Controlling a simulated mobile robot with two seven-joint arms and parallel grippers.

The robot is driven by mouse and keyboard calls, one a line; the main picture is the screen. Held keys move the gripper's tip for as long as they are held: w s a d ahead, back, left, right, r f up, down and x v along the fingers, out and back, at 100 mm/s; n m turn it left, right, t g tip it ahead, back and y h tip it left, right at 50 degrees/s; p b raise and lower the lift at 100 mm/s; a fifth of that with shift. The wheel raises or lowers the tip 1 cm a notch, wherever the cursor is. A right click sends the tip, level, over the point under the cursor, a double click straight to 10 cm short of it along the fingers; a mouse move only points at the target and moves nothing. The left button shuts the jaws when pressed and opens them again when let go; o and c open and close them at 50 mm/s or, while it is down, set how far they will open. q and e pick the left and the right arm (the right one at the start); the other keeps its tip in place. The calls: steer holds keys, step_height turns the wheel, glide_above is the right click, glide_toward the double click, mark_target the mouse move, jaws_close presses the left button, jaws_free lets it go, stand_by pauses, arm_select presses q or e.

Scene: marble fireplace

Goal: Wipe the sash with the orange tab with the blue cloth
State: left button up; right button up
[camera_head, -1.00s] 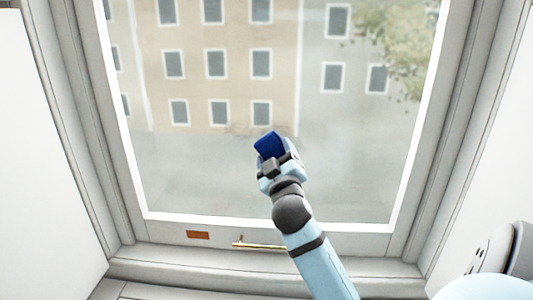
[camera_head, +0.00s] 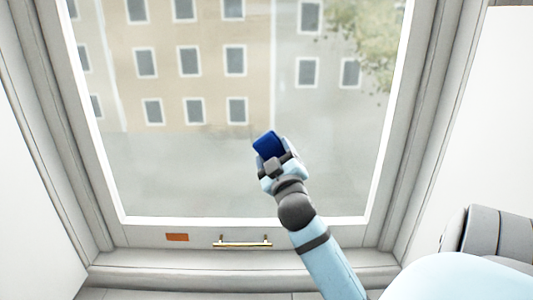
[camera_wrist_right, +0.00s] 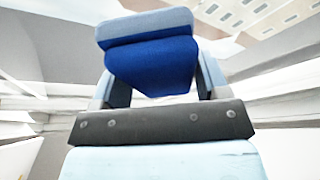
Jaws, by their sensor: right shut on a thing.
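The sash's white frame (camera_head: 255,221) surrounds a large glass pane (camera_head: 180,170) that looks cloudy in its lower part. The orange tab (camera_head: 177,237) is on the sash's bottom rail, left of the brass handle (camera_head: 242,244). My right gripper (camera_head: 272,160) is in front of the lower middle of the pane, shut on the blue cloth (camera_head: 268,143). In the right wrist view the blue cloth (camera_wrist_right: 152,62) is a thick pad between the fingers. I cannot tell whether the cloth touches the glass. My left gripper is not in view.
The window recess has pale walls on the left (camera_head: 30,215) and right (camera_head: 470,130). A sill (camera_head: 230,278) runs below the sash. The brass handle sticks out from the bottom rail. The space in front of the pane is otherwise clear.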

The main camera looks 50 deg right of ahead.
mark_target(235, 146)
steer(key=shift+s+d, duration=0.55)
steer(key=shift+s, duration=0.05)
steer(key=shift+s+p, duration=0.1)
steer(key=shift+p, duration=0.2)
steer(key=shift+w+a, duration=1.05)
steer(key=shift+w, duration=0.25)
steer(key=shift+w+a+b, duration=0.15)
steer(key=shift+w+a, duration=1.05)
steer(key=shift+w, duration=0.2)
steer(key=shift+w+a+b, duration=0.15)
steer(key=shift+w+a, duration=1)
steer(key=shift+w, duration=0.25)
